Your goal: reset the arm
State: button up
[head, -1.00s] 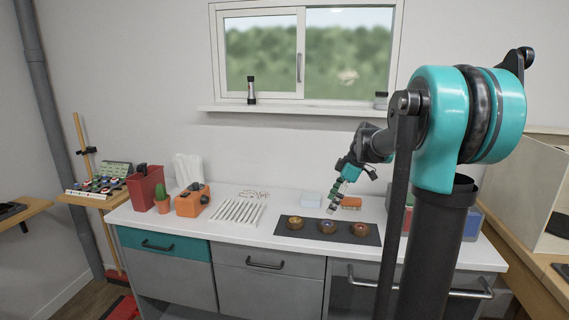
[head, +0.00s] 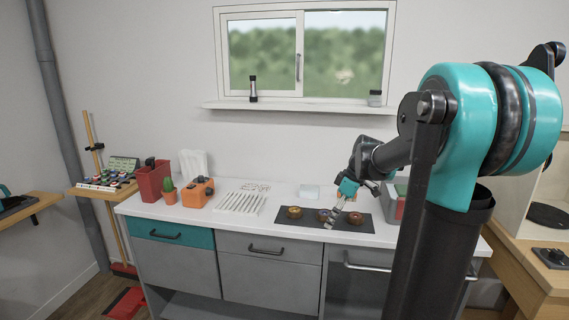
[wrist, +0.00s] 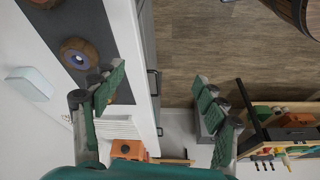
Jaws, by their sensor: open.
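My gripper (head: 338,212) hangs at the end of my teal and black arm, over or in front of the dark mat (head: 262,218) on the counter in the head view. In the wrist view my gripper (wrist: 160,88) has its two green-padded fingers spread wide with nothing between them. The mat carries brown round pieces, one with a yellowish centre (head: 295,212) and another at the right (head: 355,218). The wrist view shows a piece with a blue centre (wrist: 77,53), left of the fingers.
A wooden bench (head: 535,275) stands at the right. Wooden floor (wrist: 230,45) lies beside the counter front.

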jog(key=s+d+f+m+t+h, duration=0.1)
jog(key=s+f+m, duration=0.5)
jog(key=s, duration=0.4)
jog(key=s+d+f+m+t+h, duration=0.1)
jog(key=s+d+f+m+h, duration=0.1)
jog(key=s+f+m, duration=0.4)
jog(key=s+f, duration=0.3)
jog(key=s, duration=0.2)
jog(key=shift+m+t+h, duration=0.3)
jog(key=shift+m+t, duration=0.1)
jog(key=shift+r, duration=0.1)
